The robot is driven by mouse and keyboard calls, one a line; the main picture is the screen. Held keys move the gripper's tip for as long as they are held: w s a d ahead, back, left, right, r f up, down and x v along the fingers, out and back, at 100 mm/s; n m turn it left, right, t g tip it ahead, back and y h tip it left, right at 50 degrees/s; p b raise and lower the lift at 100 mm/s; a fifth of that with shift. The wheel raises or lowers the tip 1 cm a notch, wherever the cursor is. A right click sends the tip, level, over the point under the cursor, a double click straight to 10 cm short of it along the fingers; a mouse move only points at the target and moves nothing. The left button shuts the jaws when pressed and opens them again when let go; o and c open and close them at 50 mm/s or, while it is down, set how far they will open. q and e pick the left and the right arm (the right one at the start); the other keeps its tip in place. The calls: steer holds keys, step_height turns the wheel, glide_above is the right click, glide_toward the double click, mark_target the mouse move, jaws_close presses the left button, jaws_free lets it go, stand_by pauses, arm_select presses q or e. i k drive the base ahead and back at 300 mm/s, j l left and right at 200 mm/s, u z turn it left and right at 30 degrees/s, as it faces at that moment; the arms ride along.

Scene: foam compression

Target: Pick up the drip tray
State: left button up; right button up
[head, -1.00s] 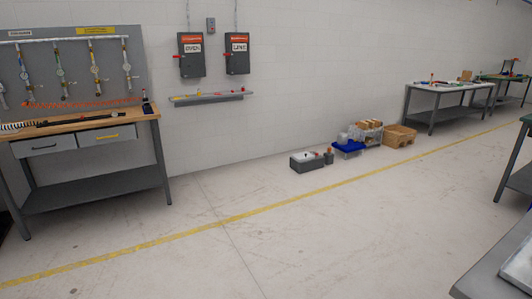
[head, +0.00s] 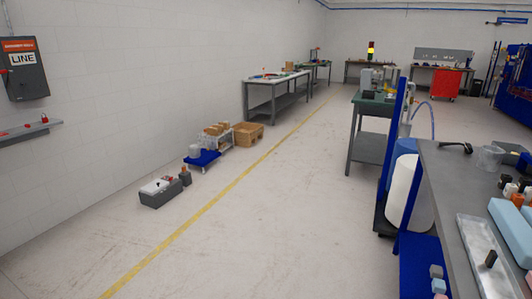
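A shallow, pale metallic tray (head: 484,258) lies on the grey workbench (head: 450,190) at the lower right of the head view. I cannot tell for sure whether this is the drip tray. Neither of my grippers is in view.
Blue foam-like blocks (head: 512,232) and a clear container (head: 489,158) are on the same bench. A white roll (head: 403,190) stands beside it. A grey toolbox (head: 160,192), blue dolly (head: 202,158) and cardboard box (head: 248,133) line the left wall. The middle floor is clear.

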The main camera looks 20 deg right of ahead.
mark_target(494, 278)
steer(key=i+l+z, duration=0.2)
steer(key=i+z, duration=0.7)
steer(key=i+j+z, duration=0.25)
steer(key=i+z, duration=0.2)
steer(key=i, duration=0.15)
steer(key=i+l, duration=0.1)
steer(key=i, duration=0.45)
steer(key=i+l, duration=0.15)
steer(key=i, duration=0.45)
steer(key=u, duration=7)
